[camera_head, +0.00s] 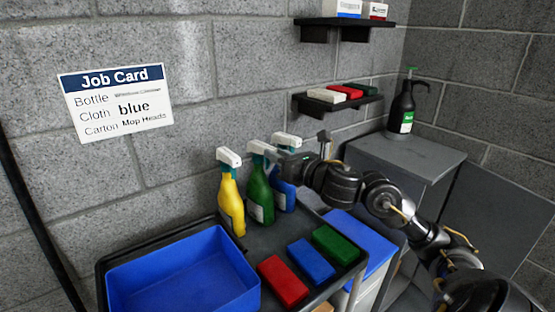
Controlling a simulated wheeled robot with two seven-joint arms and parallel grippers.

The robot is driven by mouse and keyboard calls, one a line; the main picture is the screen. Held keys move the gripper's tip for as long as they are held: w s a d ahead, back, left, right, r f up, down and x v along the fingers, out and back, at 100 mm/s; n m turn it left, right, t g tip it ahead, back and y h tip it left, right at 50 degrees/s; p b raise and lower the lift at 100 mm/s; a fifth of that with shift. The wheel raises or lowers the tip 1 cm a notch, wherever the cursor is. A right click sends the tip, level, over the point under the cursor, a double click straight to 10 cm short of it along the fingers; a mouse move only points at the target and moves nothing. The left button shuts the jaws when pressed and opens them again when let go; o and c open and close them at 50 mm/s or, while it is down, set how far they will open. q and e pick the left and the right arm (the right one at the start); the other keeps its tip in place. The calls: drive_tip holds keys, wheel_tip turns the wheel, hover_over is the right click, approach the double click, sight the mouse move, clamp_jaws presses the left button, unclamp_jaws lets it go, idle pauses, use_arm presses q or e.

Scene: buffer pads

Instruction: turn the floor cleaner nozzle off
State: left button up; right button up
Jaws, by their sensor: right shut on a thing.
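Three spray bottles with white and teal heads stand in a row at the back of the black cart top: a yellow one (231,205), a green one (260,195) and a blue one (284,196). The bottle labels are too small to read, and the nozzle setting cannot be made out. My left gripper is not in view.
A blue bin (130,284) fills the cart's left side. Red (283,281), blue (311,260) and green (335,243) cloths lie at its front right. A job card (117,100) hangs on the wall. A black pump bottle (402,108) stands on the grey cabinet (415,153).

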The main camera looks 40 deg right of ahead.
drive_tip(key=shift+d+f+n+b, duration=0.1)
drive_tip(key=shift+f+n+b, duration=0.05)
drive_tip(key=shift+n+b, duration=0.95)
drive_tip(key=o, duration=0.6)
drive_tip(key=shift+d, duration=0.1)
drive_tip(key=shift+c, duration=0.2)
